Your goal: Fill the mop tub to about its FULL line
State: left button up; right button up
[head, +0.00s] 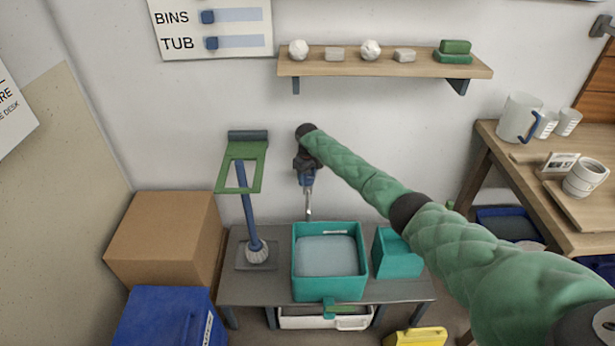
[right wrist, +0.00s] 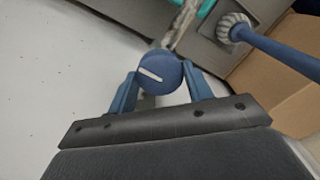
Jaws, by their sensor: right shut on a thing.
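The teal mop tub (head: 330,293) stands on a grey bench in the head view, with pale grey-blue water (head: 328,262) inside. The water surface lies below the rim; a small pale mark (head: 336,232) shows on the inner back wall above it, too small to read. A metal tap spout (head: 308,212) points down at the tub's back edge; I cannot tell if water is running. My right gripper (head: 306,178) is shut on the round blue tap knob, which shows a white line in the right wrist view (right wrist: 160,72). My left gripper is out of view.
A blue-handled mop (head: 247,205) stands left of the tub. A smaller teal container (head: 398,255) stands at its right. A cardboard box (head: 165,240) and blue bin (head: 165,318) are at left. A shelf (head: 385,66) hangs above; a wall sign (head: 212,28) reads BINS and TUB.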

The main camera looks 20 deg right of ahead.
jog(key=shift+n, duration=0.5)
jog(key=o, duration=1)
jog(key=shift+r, duration=0.1)
